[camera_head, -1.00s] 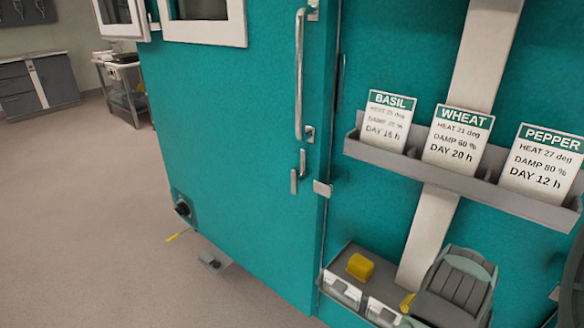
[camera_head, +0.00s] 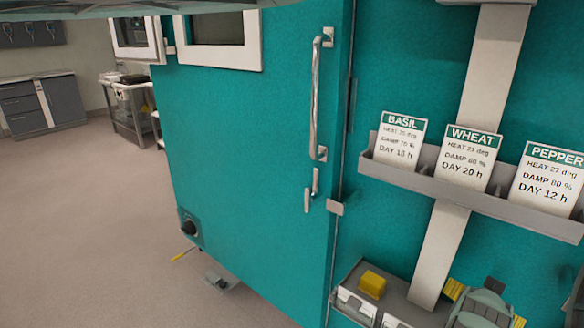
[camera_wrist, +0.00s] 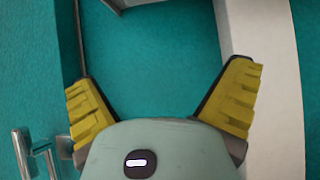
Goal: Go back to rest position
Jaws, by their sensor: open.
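My gripper (camera_wrist: 165,95) shows in the wrist view with its two yellow ribbed fingers spread wide. It is open and nothing is between the fingers. Behind it are the teal chamber wall and a pale vertical strip (camera_wrist: 268,40). In the head view, part of my gripper (camera_head: 485,300) shows at the bottom right, in front of the teal wall and below the card rack. A yellow finger shows on each side of its grey-green body; the fingertips are hard to make out.
A grey rack (camera_head: 470,198) holds basil (camera_head: 400,140), wheat (camera_head: 468,158) and pepper (camera_head: 548,180) cards. Below, a shelf (camera_head: 405,308) carries a yellow block (camera_head: 372,284). The teal door (camera_head: 250,130) has a long handle (camera_head: 315,95). Open floor (camera_head: 80,240) lies left.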

